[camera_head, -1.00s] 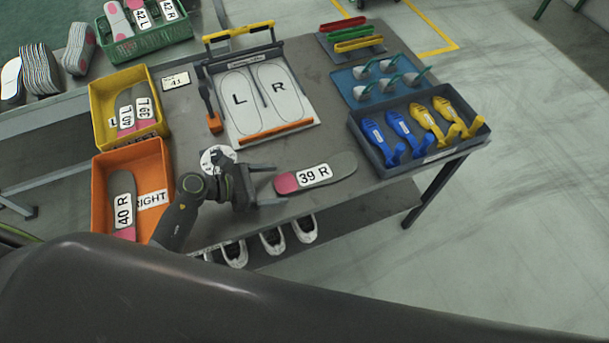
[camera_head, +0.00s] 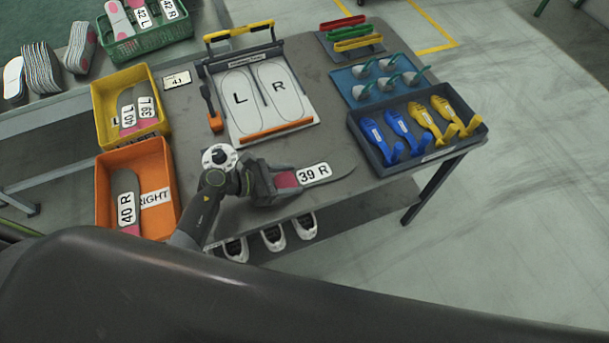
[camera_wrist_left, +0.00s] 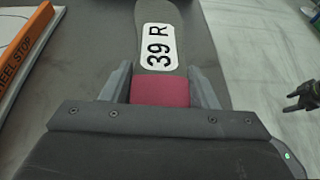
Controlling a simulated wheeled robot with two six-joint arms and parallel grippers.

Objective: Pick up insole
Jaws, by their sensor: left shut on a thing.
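A grey insole (camera_head: 323,173) with a pink heel and a white "39 R" label is at the front edge of the grey table. My left gripper (camera_head: 285,180) is shut on its heel end. In the left wrist view the insole (camera_wrist_left: 165,85) runs away from the palm, and the two fingers of my left gripper (camera_wrist_left: 161,92) stand on either side of the pink heel. The heel's very end is hidden by the gripper body. I cannot tell whether the insole still touches the table. My right gripper is not identifiable in the head view.
A measuring board (camera_head: 229,117) marked L and R stands behind. An orange bin (camera_head: 168,165) and a yellow bin (camera_head: 97,118) are at the left. A dark tray (camera_head: 368,154) of blue and yellow shoe forms is at the right. White shoes (camera_head: 273,238) sit below the table edge.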

